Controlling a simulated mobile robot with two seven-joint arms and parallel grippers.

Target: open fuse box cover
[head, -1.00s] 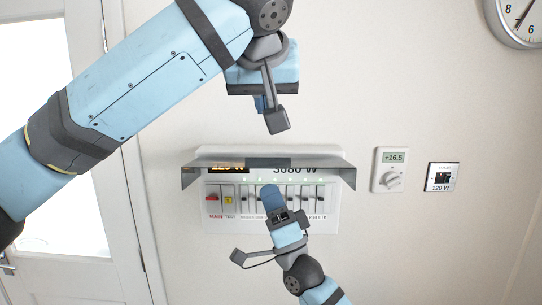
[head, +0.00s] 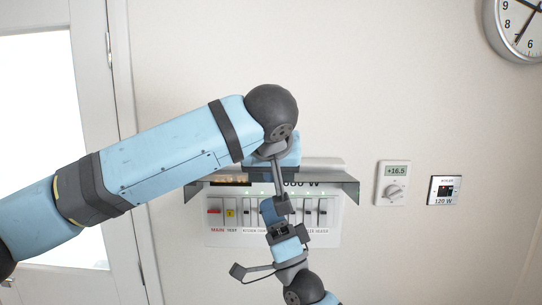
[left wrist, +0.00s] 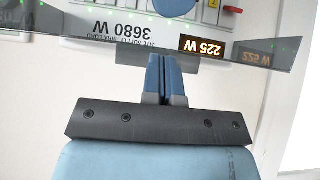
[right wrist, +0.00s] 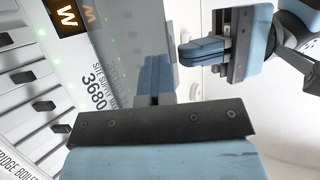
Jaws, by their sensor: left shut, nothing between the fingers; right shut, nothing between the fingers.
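The fuse box (head: 218,236) is on the wall, with a row of switches and a display. Its smoky see-through cover (head: 347,187) is swung up and juts out over the switches. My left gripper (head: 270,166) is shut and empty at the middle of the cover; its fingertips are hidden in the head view. In the left wrist view its shut fingers (left wrist: 164,76) overlap the cover's edge (left wrist: 95,48); I cannot tell whether they touch. My right gripper (head: 268,212) is shut and empty, in front of the switches below the cover. Its fingers (right wrist: 156,76) also show in the right wrist view.
A clock (head: 520,28) hangs at the upper right. A white door (head: 90,140) is at the left. The two grippers are close together; the wall between box and thermostat is clear.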

